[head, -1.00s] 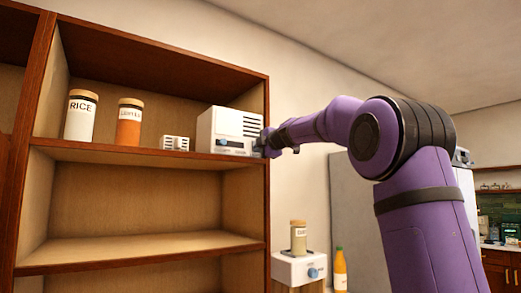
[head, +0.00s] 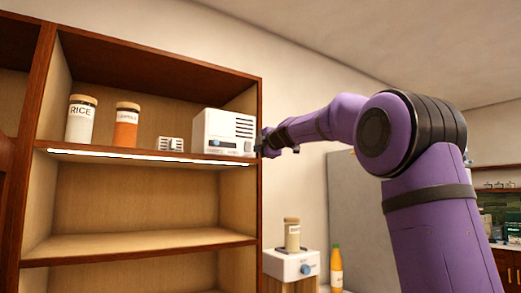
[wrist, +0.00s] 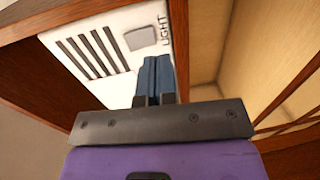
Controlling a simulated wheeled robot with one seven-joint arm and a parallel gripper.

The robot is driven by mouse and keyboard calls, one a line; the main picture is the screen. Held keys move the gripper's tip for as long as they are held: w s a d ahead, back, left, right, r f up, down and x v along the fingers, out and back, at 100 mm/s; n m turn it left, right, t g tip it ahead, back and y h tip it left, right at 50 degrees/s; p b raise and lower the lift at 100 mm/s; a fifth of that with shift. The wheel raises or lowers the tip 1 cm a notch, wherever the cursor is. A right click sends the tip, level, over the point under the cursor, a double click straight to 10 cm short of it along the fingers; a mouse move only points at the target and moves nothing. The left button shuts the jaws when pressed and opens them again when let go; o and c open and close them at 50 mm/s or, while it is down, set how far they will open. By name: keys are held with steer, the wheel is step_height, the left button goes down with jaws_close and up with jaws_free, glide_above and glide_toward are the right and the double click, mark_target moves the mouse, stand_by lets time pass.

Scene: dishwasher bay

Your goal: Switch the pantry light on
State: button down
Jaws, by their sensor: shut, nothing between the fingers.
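In the wrist view the white panel (wrist: 122,70) shows dark slots, a grey square button (wrist: 141,38) and the word LIGHT. A lit white strip (head: 150,157) glows along the underside of the upper shelf. My gripper (head: 268,145) is at the shelf unit's right edge, beside the box. In the wrist view my gripper (wrist: 155,72) is shut and empty, its fingertips just below the button; I cannot tell whether they touch the panel.
A rice jar (head: 81,120), an orange-filled jar (head: 126,125) and a small white slotted block (head: 170,144) stand on the upper shelf. The lower shelf (head: 140,246) is bare. Below right, a jar (head: 292,236) stands on a white scale-like unit (head: 291,264) near an orange bottle (head: 336,268).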

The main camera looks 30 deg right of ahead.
steer(key=s+f, duration=0.1)
steer(key=s, duration=0.7)
steer(key=shift+s+f, duration=0.15)
steer(key=shift+s, duration=0.2)
steer(key=shift+d, duration=0.1)
